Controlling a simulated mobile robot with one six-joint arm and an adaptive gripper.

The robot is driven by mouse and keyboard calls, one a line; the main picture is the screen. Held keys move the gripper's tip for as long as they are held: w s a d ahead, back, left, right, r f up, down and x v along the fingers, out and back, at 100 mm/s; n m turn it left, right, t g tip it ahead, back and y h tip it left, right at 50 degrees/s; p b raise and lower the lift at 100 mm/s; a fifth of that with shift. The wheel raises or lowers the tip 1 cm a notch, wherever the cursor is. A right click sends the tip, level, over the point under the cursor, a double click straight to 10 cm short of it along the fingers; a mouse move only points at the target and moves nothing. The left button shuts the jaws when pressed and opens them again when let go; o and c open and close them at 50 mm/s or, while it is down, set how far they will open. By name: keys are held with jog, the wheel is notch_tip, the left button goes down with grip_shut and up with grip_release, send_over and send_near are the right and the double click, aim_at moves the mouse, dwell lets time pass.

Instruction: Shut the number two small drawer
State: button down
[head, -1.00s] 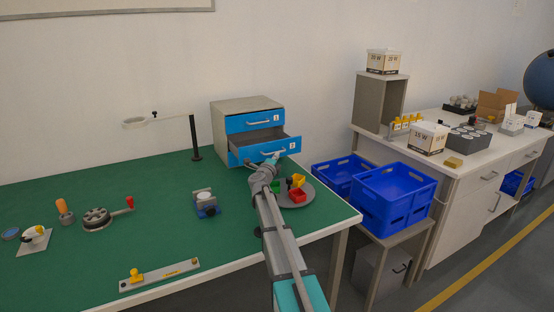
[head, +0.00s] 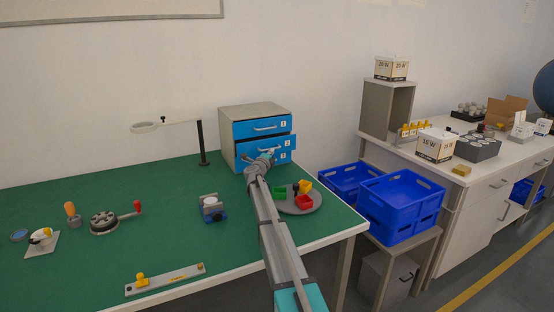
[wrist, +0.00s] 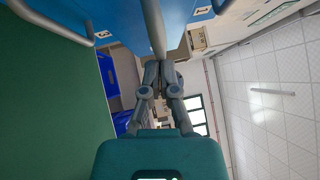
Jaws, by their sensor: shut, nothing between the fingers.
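The small drawer unit (head: 254,109) stands at the back right of the green bench, with blue fronts numbered 1, 2 and 3. The number two drawer (head: 243,150) is nearly in; its front stands slightly proud of drawer one (head: 245,131). My gripper (head: 268,155) is shut and empty, in front of the number two drawer at its handle, and hides part of that front and of drawer three. In the wrist view my gripper's fingers (wrist: 160,70) point at a grey handle bar (wrist: 154,25) on a blue front; whether they touch cannot be told.
A round grey tray (head: 313,207) with small coloured bins lies right of my arm. A clamp-like blue and grey fixture (head: 212,208) is left of it. A lamp-like stand (head: 202,145) rises left of the drawer unit. Blue crates (head: 400,210) stand beyond the bench's right edge.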

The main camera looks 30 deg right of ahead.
jog(key=shift+w, duration=2.45)
jog(key=b, duration=0.2)
send_near(267, 147)
jog(key=s, duration=0.4)
jog(key=shift+s+a+f, duration=0.3)
jog(key=shift+s+f, duration=0.2)
jog(key=shift+f, duration=0.05)
